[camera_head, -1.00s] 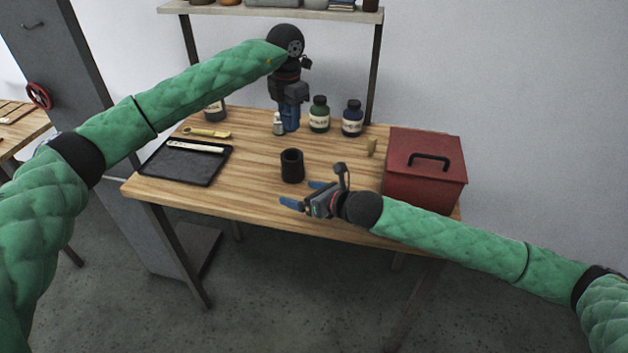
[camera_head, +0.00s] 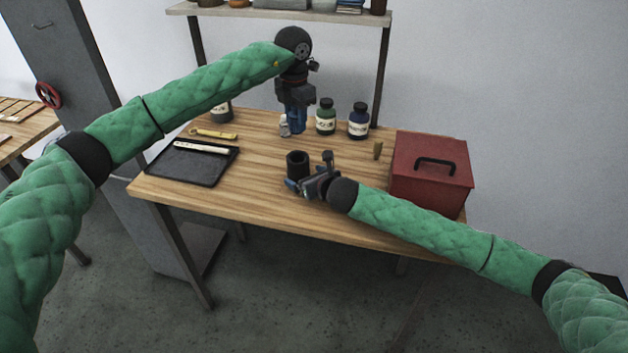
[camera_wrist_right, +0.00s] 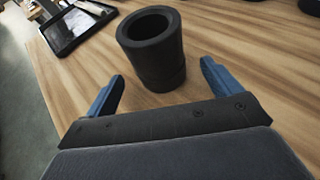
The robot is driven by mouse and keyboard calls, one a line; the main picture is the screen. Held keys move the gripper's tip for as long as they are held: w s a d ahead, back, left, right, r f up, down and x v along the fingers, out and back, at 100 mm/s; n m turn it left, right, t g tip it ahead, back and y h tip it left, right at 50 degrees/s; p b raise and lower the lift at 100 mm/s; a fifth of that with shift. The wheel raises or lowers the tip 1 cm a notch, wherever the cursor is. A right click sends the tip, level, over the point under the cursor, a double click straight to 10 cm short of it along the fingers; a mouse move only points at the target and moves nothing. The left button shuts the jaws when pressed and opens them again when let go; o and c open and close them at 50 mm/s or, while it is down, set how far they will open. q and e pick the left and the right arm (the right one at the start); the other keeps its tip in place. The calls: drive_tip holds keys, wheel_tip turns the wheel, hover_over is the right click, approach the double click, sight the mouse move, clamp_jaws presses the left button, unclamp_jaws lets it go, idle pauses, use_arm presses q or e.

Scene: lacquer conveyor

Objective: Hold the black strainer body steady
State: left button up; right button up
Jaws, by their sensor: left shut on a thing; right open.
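The black strainer body (camera_head: 297,162) is a short hollow cylinder standing upright on the wooden table. It also shows in the right wrist view (camera_wrist_right: 152,50), its open mouth facing up. My right gripper (camera_head: 300,188) is open, low over the table at the cylinder's near side. In the right wrist view its blue fingers (camera_wrist_right: 162,88) point toward the cylinder, with the cylinder's lower part between or just ahead of their tips. My left gripper (camera_head: 297,120) is higher, above the back of the table, shut on a small pale item (camera_head: 284,128) that is mostly hidden.
A black tray (camera_head: 190,168) with a pale-handled tool lies at the left. A yellow tool (camera_head: 213,133) lies behind it. A red toolbox (camera_head: 430,180) stands at the right.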

sight(303, 175)
drive_tip(key=shift+x, duration=2.35)
drive_tip(key=c, duration=1.3)
use_arm(q)
drive_tip(key=shift+f+n, duration=0.3)
drive_tip(key=shift+f, duration=1.2)
use_arm(e)
drive_tip(key=shift+o, duration=0.2)
